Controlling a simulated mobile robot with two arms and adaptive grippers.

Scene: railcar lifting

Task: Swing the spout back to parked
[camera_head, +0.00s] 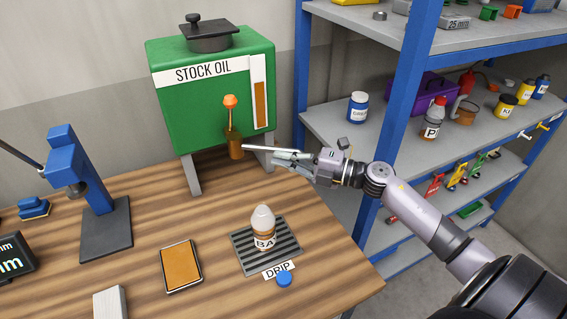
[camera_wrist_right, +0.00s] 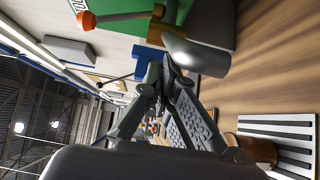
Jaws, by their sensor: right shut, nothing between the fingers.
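The green STOCK OIL tank (camera_head: 215,105) stands on legs at the back of the bench. Its brass tap (camera_head: 235,147) has an orange-knobbed lever (camera_head: 230,101) pointing up. The silver spout (camera_head: 258,148) reaches out to the right from the tap. My right gripper (camera_head: 276,160) is shut and empty, its fingertips just below the spout in the picture. In the right wrist view the grey spout (camera_wrist_right: 196,54) lies right beside the fingertips (camera_wrist_right: 168,68); I cannot tell whether they touch. My left gripper is out of view.
A bottle marked BA (camera_head: 264,228) stands on the drip grate (camera_head: 283,258), with a blue cap (camera_head: 284,279) in front. A blue press (camera_head: 90,190) stands at left. Blue-framed shelving (camera_head: 405,90) with bottles stands close to my right arm.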

